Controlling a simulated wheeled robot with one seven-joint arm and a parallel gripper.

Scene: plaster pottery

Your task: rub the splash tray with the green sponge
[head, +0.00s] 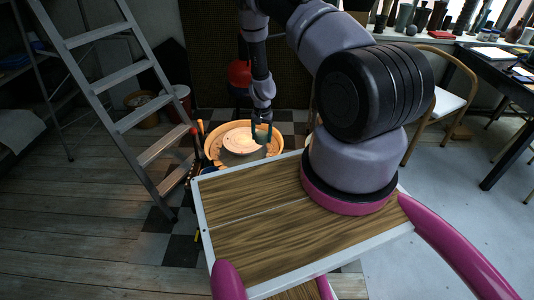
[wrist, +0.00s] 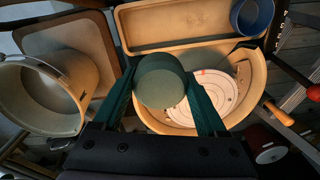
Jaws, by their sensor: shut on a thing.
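My gripper (wrist: 163,100) has dark green fingers, and in the wrist view they are shut on the round green sponge (wrist: 162,82). In the head view my gripper (head: 262,134) hangs over the right part of the splash tray (head: 213,148); the sponge is hard to make out there. The splash tray is an orange-tan basin around a pale round wheel head (head: 243,139). In the wrist view the sponge covers the left part of the tray (wrist: 258,82) and part of the wheel head (wrist: 214,97). I cannot tell whether the sponge touches the tray.
A tan rectangular trough (wrist: 180,25) and a blue cup (wrist: 252,16) adjoin the tray in the wrist view. A bucket (wrist: 45,95) stands left. A ladder (head: 130,100) stands left of the tray in the head view, a chair (head: 440,105) to the right.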

